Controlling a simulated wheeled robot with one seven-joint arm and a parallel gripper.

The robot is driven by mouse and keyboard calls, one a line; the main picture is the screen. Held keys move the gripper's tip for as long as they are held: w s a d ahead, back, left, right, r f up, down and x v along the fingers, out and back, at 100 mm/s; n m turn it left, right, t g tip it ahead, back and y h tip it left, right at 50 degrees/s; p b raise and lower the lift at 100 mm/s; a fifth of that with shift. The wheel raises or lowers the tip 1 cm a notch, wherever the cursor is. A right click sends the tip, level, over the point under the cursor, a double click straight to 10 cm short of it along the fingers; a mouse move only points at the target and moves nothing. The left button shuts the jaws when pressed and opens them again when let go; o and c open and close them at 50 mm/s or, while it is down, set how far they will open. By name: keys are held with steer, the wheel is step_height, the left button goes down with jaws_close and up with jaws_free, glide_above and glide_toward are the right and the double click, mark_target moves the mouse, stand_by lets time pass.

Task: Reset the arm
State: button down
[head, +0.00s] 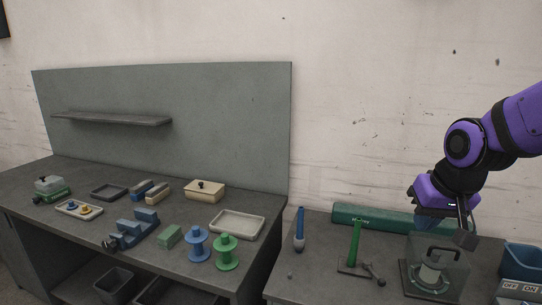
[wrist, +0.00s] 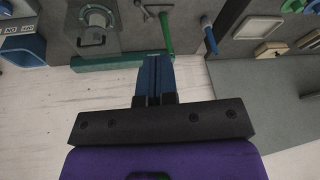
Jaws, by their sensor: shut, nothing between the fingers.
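My purple and black arm reaches in from the right in the head view. In the wrist view my gripper (wrist: 154,60) shows as two blue fingers side by side, shut and empty. The wrist view also shows the clear cover (wrist: 110,38) at the top left. I cannot tell how close the fingers are to the cover.
A green bar (head: 375,217) lies along the table's back. A green post with a crank (head: 354,243) and a blue rod (head: 300,222) stand left. A blue bin (head: 522,262) and OFF/ON box (head: 520,290) are right. The left bench holds blue (head: 198,250) and green (head: 226,257) spools.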

steer(key=s+d+r+t, duration=0.1)
steer(key=s+r, duration=0.8)
steer(key=s, duration=0.5)
steer(key=shift+r+n+h, duration=0.2)
steer(key=shift+n+h, duration=0.2)
